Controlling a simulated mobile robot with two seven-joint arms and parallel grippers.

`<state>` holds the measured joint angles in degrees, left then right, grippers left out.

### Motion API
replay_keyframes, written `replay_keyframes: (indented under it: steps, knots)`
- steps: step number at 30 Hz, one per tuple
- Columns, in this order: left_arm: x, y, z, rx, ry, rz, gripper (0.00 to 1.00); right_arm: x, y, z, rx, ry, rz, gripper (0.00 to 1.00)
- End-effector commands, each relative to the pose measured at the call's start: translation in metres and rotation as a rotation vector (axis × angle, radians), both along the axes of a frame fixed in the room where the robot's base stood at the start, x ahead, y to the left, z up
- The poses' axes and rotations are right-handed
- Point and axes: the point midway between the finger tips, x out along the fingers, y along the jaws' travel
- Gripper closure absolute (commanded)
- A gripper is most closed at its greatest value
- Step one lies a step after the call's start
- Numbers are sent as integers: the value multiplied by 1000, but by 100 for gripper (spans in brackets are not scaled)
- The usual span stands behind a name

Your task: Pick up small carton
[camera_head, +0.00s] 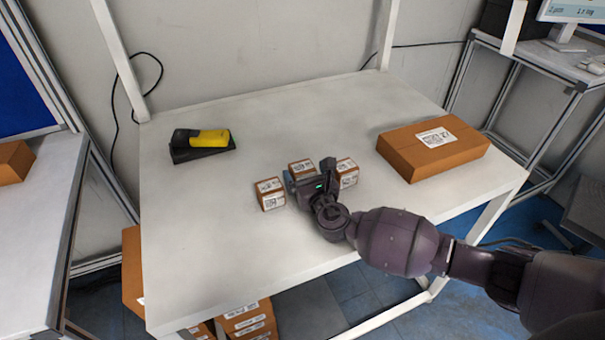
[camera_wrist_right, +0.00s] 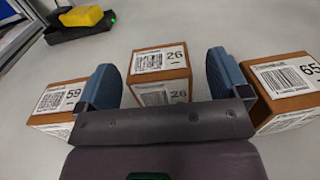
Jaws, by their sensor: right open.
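Three small brown cartons with white barcode labels stand in a row on the white table. The middle carton (camera_head: 302,167), labelled 26, shows in the right wrist view (camera_wrist_right: 160,75) ahead of and between the blue fingertips. The left carton (camera_head: 269,193) is labelled 59 and also shows in the wrist view (camera_wrist_right: 58,105). The right carton (camera_head: 347,172) is labelled 65 and shows at the wrist view's right edge (camera_wrist_right: 285,85). My right gripper (camera_wrist_right: 162,82) is open and empty, low over the row; it partly hides the cartons in the head view (camera_head: 298,181). My left gripper is not in view.
A yellow scanner (camera_head: 210,137) rests on a black base (camera_head: 188,150) at the table's left. A large labelled carton (camera_head: 432,148) lies at the right. The table's front left (camera_head: 200,260) is clear. More cartons (camera_head: 247,320) are below the table.

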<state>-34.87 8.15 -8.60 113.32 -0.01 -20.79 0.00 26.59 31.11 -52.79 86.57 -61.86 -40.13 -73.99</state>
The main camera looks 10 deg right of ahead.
Motion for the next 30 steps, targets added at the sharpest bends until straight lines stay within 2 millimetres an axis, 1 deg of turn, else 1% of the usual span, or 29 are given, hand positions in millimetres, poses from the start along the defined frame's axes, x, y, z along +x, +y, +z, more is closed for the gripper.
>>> replay_keyframes:
  steps: [1, 3, 7, 11, 17, 28, 30]
  knots:
    - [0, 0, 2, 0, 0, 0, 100, 8, 3, 3, -1, -2, 0, 6]
    - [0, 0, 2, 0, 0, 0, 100, 16, 4, 2, -2, -1, 0, 6]
    - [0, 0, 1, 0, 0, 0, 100, 28, 6, 1, -1, 1, 1, 6]
    - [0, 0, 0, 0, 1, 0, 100, 32, 7, 1, -1, 0, 1, 6]
    - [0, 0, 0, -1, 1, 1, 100, 32, 6, 1, -1, 0, 0, 6]
    - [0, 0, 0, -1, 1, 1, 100, 32, 6, 1, 0, 0, 0, 63]
    - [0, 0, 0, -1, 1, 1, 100, 32, 6, 1, 0, -1, 0, 64]
